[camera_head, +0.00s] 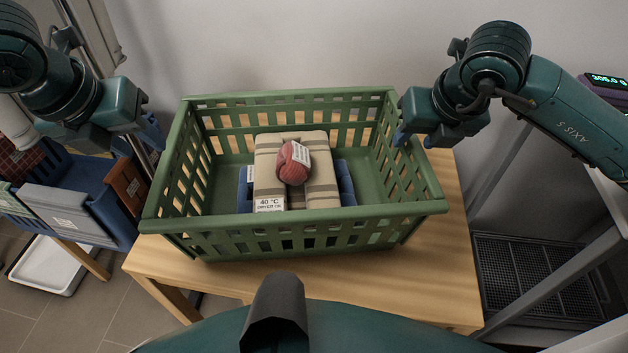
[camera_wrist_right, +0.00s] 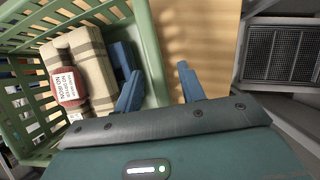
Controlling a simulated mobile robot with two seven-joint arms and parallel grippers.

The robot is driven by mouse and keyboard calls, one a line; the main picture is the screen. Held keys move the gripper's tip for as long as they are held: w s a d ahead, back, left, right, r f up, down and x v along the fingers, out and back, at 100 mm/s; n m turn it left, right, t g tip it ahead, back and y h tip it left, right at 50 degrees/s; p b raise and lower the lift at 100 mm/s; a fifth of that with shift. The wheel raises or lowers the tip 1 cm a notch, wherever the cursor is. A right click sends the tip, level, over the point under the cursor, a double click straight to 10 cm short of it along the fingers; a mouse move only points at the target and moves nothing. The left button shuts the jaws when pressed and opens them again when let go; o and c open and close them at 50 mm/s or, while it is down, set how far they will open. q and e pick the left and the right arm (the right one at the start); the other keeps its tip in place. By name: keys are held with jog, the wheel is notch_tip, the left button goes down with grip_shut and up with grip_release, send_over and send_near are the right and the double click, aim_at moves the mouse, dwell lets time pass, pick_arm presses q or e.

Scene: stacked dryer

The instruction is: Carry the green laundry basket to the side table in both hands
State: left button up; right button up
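The green laundry basket (camera_head: 300,224) sits upright on the wooden side table (camera_head: 420,285). It holds a folded beige striped towel (camera_head: 265,170), blue cloth (camera_head: 345,182) beneath it and a red rolled item (camera_head: 293,163) on top. My right gripper (camera_head: 412,136) is at the basket's right rim. In the right wrist view its fingers (camera_wrist_right: 160,88) are apart, one on each side of the green rim (camera_wrist_right: 150,55), with gaps showing. My left gripper (camera_head: 150,130) is just left of the basket's left rim, seemingly apart from it; its finger opening is unclear.
A blue bin (camera_head: 75,195) with labelled compartments stands left of the table. A white tray (camera_head: 48,265) is low at the left. A dark grille (camera_head: 530,275) and grey frame bars stand at the right. A wall is close behind the basket.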

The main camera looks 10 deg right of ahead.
jog(key=s+r, duration=0.2)
jog(key=shift+a+r, duration=0.15)
jog(key=shift+r, duration=0.15)
jog(key=shift+w+d+r, duration=0.1)
jog(key=shift+d+r, duration=0.1)
jog(key=shift+r, duration=0.45)
jog(key=shift+d+r, duration=0.15)
jog(key=shift+r, duration=0.45)
jog(key=shift+r+p, duration=0.15)
jog(key=shift+p, duration=0.25)
